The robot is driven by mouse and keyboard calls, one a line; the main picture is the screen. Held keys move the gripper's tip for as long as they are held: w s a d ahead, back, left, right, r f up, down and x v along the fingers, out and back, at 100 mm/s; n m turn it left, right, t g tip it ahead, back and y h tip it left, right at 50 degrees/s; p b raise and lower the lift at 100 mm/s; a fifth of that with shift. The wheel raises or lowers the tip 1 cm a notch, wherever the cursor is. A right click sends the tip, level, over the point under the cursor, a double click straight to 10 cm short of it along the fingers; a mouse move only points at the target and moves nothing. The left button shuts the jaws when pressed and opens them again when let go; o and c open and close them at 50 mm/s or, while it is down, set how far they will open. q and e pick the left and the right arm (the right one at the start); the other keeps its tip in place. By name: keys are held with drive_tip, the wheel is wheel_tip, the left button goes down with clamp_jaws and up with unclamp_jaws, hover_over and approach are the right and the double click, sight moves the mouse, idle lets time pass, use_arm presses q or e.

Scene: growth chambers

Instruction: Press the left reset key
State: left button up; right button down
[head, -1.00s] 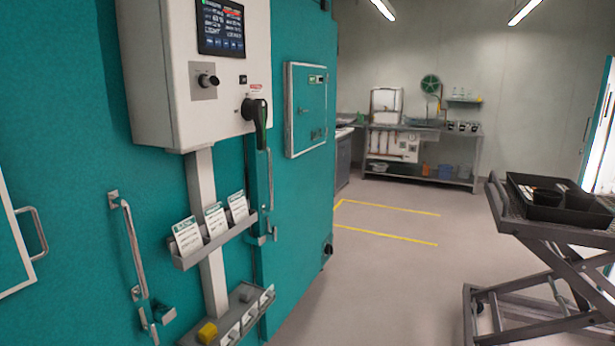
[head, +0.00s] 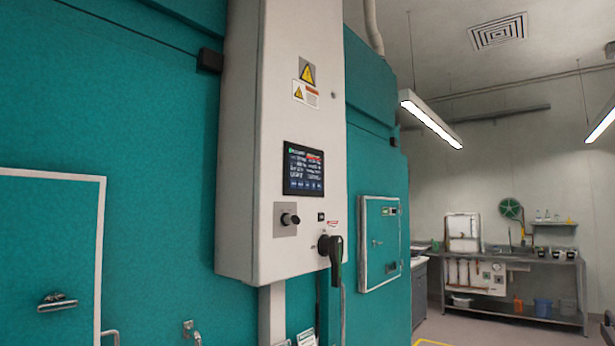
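A white control cabinet (head: 262,130) hangs on the teal chamber wall in the head view. Its front has a dark touchscreen (head: 303,171) with small text too blurred to read. Below the screen is a black knob (head: 289,219) on a grey plate, a small black fitting (head: 320,216) and a black rotary handle (head: 335,260). I cannot make out a part marked as the left reset key. Neither of my grippers is in view.
A small panel door (head: 379,242) is on the teal wall right of the cabinet. A white-framed door (head: 102,230) with a handle is at the left. A metal bench (head: 536,301) with sink gear stands at the back right.

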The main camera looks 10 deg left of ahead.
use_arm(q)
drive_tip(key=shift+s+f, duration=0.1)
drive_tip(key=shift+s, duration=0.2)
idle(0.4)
